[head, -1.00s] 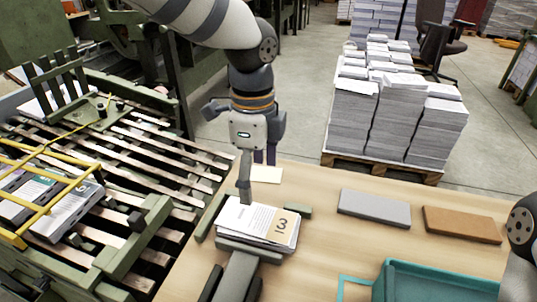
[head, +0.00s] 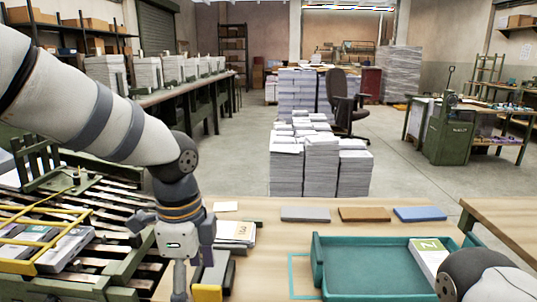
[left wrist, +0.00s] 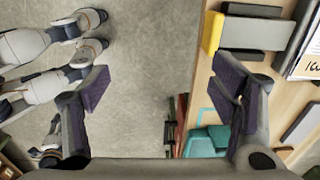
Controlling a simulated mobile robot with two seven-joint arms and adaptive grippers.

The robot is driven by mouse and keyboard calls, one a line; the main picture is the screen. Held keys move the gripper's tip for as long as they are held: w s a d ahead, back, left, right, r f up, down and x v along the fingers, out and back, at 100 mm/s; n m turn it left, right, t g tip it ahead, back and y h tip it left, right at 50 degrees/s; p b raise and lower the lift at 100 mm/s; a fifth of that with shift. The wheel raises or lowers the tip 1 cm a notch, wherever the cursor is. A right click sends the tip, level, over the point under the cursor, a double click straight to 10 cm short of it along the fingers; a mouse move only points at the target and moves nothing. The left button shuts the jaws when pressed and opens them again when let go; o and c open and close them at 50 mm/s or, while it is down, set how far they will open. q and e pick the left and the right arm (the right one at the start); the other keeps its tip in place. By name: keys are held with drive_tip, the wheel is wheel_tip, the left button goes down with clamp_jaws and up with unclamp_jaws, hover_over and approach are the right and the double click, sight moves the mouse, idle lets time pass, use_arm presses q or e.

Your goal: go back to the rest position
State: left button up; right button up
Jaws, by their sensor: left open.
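My left gripper (head: 176,240) hangs at the table's left front, in front of and left of a paper stack with a tan number label (head: 236,232). In the left wrist view my left gripper (left wrist: 165,88) has its fingers wide apart, with only floor and table edge between them. Part of the labelled stack (left wrist: 307,60) shows at the upper right there. My right arm (head: 485,274) shows only as a joint at the bottom right; its gripper is out of view.
A teal tray (head: 350,241) holds a green-labelled block (head: 428,258). Grey (head: 305,214), brown (head: 364,214) and blue (head: 420,214) slabs lie behind it. A slatted green machine (head: 85,240) stands left. A yellow-ended grey fixture (head: 207,292) sits near my left gripper. Paper piles (head: 303,165) stand beyond.

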use_arm(q)
drive_tip(key=s+f+n+g+h, duration=0.1)
drive_tip(key=s+f+n, duration=0.3)
drive_tip(key=s+f, duration=0.55)
drive_tip(key=s+f+n+g+h, duration=0.1)
drive_tip(key=s+f+n, duration=0.45)
drive_tip(key=f, duration=0.65)
drive_tip(key=s+a+f+n, duration=0.1)
drive_tip(key=s+a+n, duration=0.2)
drive_tip(key=s, duration=0.4)
drive_tip(key=s+a+f+n+y, duration=0.1)
drive_tip(key=s+a+f+n, duration=0.1)
drive_tip(key=s, duration=0.5)
drive_tip(key=s+a+f+n+y+p, duration=0.1)
drive_tip(key=s+a+n, duration=0.3)
drive_tip(key=s, duration=0.3)
drive_tip(key=shift+s+a+f+g, duration=0.3)
drive_tip(key=shift+s+a+f, duration=0.05)
drive_tip(key=shift+s+a, duration=0.1)
use_arm(e)
drive_tip(key=shift+w+r+t, duration=0.3)
drive_tip(key=shift+w+r, duration=0.4)
drive_tip(key=shift+w, duration=0.35)
